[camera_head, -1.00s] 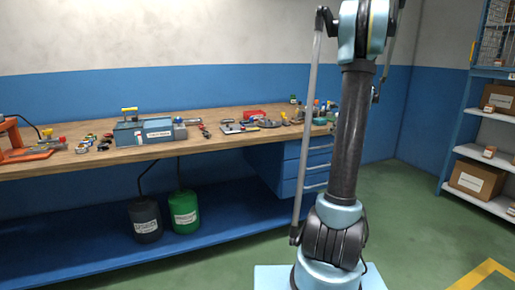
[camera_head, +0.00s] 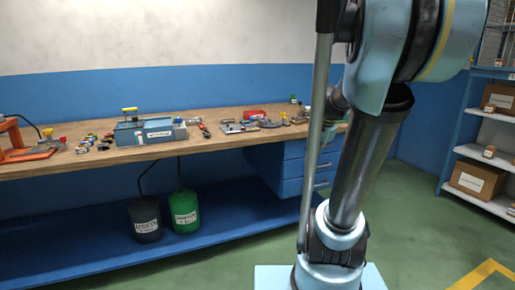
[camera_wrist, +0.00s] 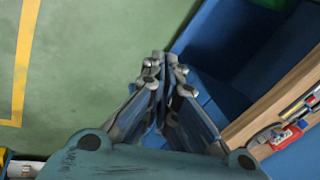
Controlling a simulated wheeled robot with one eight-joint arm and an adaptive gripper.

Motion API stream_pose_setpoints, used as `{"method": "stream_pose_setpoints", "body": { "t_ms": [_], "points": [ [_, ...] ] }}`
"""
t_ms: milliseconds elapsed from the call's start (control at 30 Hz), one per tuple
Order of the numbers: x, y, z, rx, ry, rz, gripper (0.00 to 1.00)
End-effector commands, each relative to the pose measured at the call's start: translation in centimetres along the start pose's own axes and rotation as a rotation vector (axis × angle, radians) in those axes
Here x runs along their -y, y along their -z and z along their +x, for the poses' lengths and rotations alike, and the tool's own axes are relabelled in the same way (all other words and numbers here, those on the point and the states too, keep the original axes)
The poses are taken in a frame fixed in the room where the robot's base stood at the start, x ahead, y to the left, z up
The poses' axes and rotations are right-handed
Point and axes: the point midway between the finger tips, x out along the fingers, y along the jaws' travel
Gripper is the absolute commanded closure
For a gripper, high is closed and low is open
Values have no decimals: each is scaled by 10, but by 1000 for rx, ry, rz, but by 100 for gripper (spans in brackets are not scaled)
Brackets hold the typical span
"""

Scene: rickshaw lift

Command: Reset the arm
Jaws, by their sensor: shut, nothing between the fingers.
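My arm (camera_head: 365,165) rises from its light blue base at the right of the head view, its upper part leaning right and filling the upper right. My gripper (camera_wrist: 165,62) shows in the wrist view, its fingers together with nothing between them. It hangs in the air over the green floor and the blue edge of the workbench. The gripper itself is not seen in the head view.
A wooden workbench (camera_head: 105,156) with tools runs along the blue wall. A black canister (camera_head: 146,222) and a green canister (camera_head: 186,213) sit on its lower shelf. A shelf rack (camera_head: 490,135) with boxes stands at the right. Green floor (camera_head: 420,225) between is clear.

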Motion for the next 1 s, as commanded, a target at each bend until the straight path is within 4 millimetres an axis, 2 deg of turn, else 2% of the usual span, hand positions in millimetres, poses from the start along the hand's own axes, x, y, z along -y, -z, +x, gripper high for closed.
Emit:
{"method": "stream_pose_setpoints", "body": {
  "t_ms": [33,200,500,733,1000],
  "points": [
    [-10,-15,2,0,-12,-55,100],
    [-44,-57,9,1,-55,-254,100],
    [-109,-119,32,12,-131,-602,100],
    [-148,-147,50,26,-177,-805,100],
    [-160,-154,57,31,-193,-874,100]
  ]
}}
